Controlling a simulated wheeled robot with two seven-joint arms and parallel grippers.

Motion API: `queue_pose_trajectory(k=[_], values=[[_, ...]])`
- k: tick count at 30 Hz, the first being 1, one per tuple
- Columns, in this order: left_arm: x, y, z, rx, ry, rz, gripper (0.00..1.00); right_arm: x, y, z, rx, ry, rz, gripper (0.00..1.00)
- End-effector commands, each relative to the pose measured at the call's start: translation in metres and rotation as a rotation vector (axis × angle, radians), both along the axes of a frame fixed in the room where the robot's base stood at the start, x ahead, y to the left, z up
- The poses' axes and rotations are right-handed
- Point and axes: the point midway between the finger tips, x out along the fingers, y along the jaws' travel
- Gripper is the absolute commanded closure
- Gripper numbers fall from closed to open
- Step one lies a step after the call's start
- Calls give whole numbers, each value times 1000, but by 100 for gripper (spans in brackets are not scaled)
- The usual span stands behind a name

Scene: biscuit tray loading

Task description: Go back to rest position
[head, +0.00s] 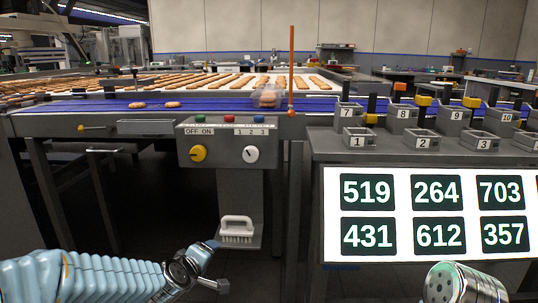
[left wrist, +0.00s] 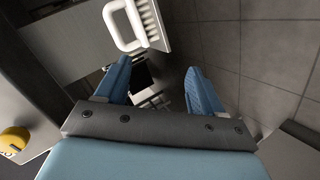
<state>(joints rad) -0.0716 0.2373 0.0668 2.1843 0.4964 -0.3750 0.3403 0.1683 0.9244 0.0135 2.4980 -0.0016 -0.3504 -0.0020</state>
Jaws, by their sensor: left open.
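My left gripper (head: 218,266) is in the lower middle of the head view, in front of and below a small shelf (head: 250,243). Its two blue fingers stand apart with nothing held between them in the left wrist view (left wrist: 158,85). A white brush (head: 237,232) lies on the shelf, apart from the gripper. The brush also shows in the left wrist view (left wrist: 122,26), beyond the fingers at the top. My right gripper is not in view.
A conveyor (head: 60,106) with rows of biscuits runs behind a control box (head: 228,156) with knobs. An orange post (head: 291,70) stands at its right. On the right, a numbered rack (head: 400,145) stands above a lit number panel (head: 332,205). Dark floor shows below the shelf.

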Motion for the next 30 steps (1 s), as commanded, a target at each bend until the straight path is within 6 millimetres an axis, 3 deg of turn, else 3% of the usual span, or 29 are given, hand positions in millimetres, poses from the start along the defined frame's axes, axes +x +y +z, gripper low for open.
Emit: queue_pose_trajectory(k=[1, 3, 6, 9, 12, 15, 18, 21, 30], values=[[-11, -5, -40, 66, 97, -60, 32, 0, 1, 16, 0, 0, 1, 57], [-35, -12, -97, 150, 216, -161, 32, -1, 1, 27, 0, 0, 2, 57], [-84, -22, -169, 241, 379, -329, 32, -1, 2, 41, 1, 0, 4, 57], [-145, -32, -224, 291, 521, -505, 32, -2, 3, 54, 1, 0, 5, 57], [-202, -42, -257, 305, 623, -660, 32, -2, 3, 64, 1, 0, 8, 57], [-245, -50, -274, 301, 685, -774, 32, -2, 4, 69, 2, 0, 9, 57], [-269, -54, -282, 295, 715, -839, 32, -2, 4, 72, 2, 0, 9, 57], [-277, -56, -285, 293, 724, -863, 32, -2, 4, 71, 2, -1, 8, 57], [-276, -56, -285, 293, 722, -862, 32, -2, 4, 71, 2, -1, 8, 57]])
